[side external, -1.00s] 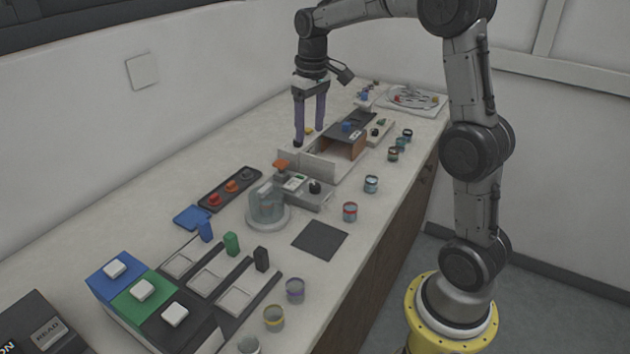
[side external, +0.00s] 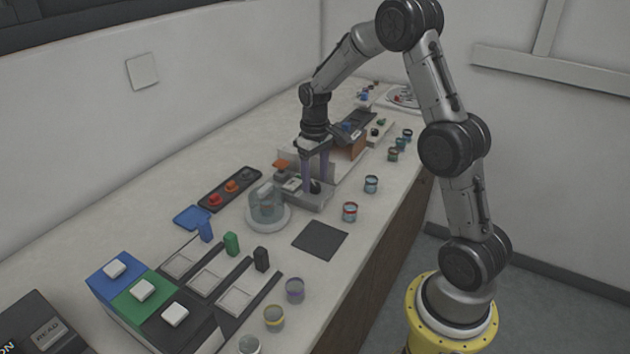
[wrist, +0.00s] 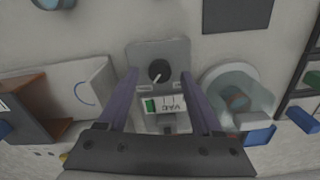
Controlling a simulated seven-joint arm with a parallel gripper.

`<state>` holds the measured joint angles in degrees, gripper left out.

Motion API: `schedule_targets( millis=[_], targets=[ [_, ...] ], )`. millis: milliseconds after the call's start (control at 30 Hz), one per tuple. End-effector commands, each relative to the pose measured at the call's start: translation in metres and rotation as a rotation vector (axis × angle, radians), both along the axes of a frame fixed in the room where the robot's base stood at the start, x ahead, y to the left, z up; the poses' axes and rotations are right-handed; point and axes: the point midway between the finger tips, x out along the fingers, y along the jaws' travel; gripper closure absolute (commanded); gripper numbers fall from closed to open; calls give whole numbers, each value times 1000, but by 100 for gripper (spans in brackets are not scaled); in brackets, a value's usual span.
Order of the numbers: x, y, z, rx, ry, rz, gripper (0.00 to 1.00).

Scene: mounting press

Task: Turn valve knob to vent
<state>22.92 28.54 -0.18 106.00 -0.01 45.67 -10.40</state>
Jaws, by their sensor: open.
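The valve knob (wrist: 158,70) is a round black dial with a white pointer line, set on a grey valve unit (wrist: 146,50). In the wrist view the pointer slants down and to the left. A label reading VAC (wrist: 172,105) and a green patch (wrist: 150,105) sit below the knob. In the side view the knob (side external: 315,187) shows at the foot of my gripper. My gripper (side external: 315,183) is open and points down over the unit. In the wrist view its two purple fingers (wrist: 158,76) stand on either side of the unit, with nothing between them but the view of the knob.
A clear glass dome on a round base (side external: 267,208) stands just left of the unit. A brown-sided box (side external: 350,147) is behind it. Several small jars, such as one with a red rim (side external: 350,212), line the front edge. A dark square mat (side external: 320,240) lies nearby.

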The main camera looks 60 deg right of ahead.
Motion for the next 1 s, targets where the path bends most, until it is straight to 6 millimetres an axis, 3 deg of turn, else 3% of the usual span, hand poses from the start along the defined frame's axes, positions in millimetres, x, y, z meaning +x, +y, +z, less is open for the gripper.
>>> schedule_targets(
  millis=[200,467,833,1000],
  targets=[
    [0,0,-13,0,0,0,34],
    [0,0,-13,0,-1,0,34],
    [0,0,-13,0,-1,0,100],
    [0,0,-13,0,-1,1,100]
  ],
)
